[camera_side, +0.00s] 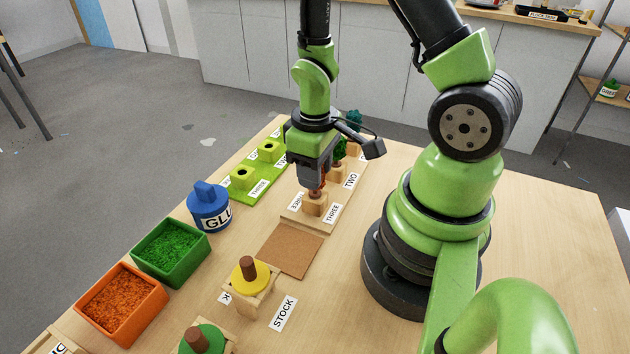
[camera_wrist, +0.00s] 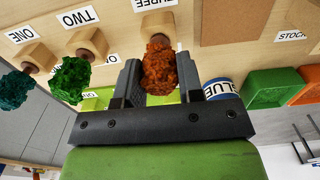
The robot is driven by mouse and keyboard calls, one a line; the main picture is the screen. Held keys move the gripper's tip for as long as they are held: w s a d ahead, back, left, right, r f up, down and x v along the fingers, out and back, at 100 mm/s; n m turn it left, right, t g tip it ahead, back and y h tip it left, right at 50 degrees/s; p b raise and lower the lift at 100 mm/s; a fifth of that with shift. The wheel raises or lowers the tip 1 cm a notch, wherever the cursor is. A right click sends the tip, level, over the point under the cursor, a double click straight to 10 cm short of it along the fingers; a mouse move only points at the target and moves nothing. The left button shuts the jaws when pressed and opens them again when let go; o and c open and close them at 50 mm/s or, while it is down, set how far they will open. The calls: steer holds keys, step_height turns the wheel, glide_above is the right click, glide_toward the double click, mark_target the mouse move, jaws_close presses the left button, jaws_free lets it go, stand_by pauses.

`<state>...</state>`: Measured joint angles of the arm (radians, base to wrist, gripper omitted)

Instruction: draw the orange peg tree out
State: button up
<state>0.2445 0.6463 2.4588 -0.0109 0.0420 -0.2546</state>
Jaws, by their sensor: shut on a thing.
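The orange peg tree (camera_wrist: 159,70) has a bumpy orange crown and a brown trunk. It stands between the two fingers of my gripper (camera_wrist: 160,82) in the wrist view. Its trunk end is at the wooden block (camera_wrist: 157,27) by the THREE label; I cannot tell how deep it sits. In the side view my gripper (camera_side: 318,185) points down over that block (camera_side: 315,205), and the tree is mostly hidden behind the fingers. My gripper is shut on the orange peg tree.
The green tree (camera_wrist: 70,80) and teal tree (camera_wrist: 14,90) stand in neighbouring blocks. A green board (camera_side: 236,195) with blocks, a blue glue pot (camera_side: 208,208), a green bin (camera_side: 171,252) and an orange bin (camera_side: 122,304) lie left. A brown mat (camera_side: 290,250) is clear.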

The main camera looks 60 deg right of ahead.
steer(key=shift+r, duration=0.5)
steer(key=shift+r, duration=1.85)
